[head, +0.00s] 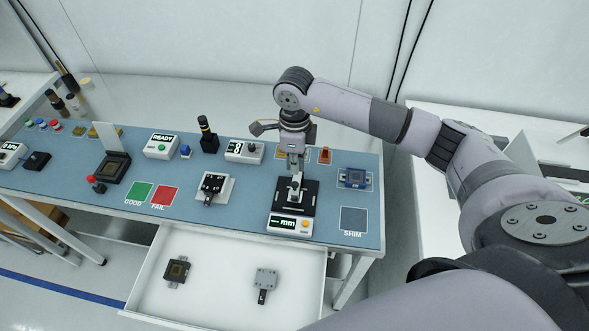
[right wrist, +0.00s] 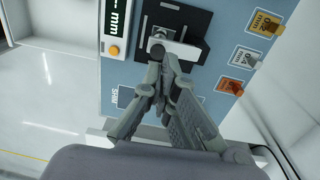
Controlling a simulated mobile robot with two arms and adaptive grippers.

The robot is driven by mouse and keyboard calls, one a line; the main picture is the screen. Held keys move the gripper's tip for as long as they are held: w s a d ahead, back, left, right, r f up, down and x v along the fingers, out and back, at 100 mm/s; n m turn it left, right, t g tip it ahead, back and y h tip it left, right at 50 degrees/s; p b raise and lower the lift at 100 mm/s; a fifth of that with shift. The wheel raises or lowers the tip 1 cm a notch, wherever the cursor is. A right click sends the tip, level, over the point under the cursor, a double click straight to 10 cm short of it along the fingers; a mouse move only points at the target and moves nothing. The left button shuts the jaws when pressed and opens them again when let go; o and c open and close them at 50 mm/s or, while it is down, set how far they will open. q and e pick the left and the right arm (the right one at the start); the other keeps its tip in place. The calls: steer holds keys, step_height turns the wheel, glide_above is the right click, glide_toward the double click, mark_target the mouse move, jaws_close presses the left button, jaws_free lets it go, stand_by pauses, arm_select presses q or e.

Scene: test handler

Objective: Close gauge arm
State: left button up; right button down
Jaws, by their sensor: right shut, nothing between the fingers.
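The gauge (head: 310,192) is a black block with a white "mm" display box (head: 290,224) at its front, on the blue bench mat. It also shows in the right wrist view (right wrist: 196,48). Its arm (head: 296,188) is a grey metal piece with a dark round end (right wrist: 157,50), above the black base. Whether the arm is fully down I cannot tell. My right gripper (head: 295,167) points down over the gauge, shut and empty. In the right wrist view my right gripper (right wrist: 160,68) has its tips at or just by the dark round end; contact is unclear. My left gripper is out of view.
An open white drawer (head: 215,290) below the bench holds two small parts. A black fixture (head: 213,184) on a white plate stands left of the gauge. A blue socket (head: 355,177) and SHIM pad (head: 353,218) lie right. Small shim tiles (right wrist: 265,22) lie behind the gauge.

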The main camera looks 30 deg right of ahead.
mark_target(295, 184)
step_height(295, 184, down, 4)
steer(key=shift+s+r+p, duration=0.1)
steer(key=shift+r+p, duration=0.1)
steer(key=shift+p, duration=0.6)
steer(key=shift+f, duration=0.4)
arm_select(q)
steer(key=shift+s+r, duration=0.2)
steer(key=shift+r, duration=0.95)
arm_select(e)
steer(key=shift+f, duration=0.1)
steer(key=shift+f+b, duration=0.45)
steer(key=shift+b, duration=0.2)
steer(key=shift+s+a+f+b, duration=0.2)
steer(key=shift+f+b, duration=0.2)
steer(key=shift+b, duration=0.25)
steer(key=shift+s+r, duration=0.15)
steer(key=shift+s, duration=0.05)
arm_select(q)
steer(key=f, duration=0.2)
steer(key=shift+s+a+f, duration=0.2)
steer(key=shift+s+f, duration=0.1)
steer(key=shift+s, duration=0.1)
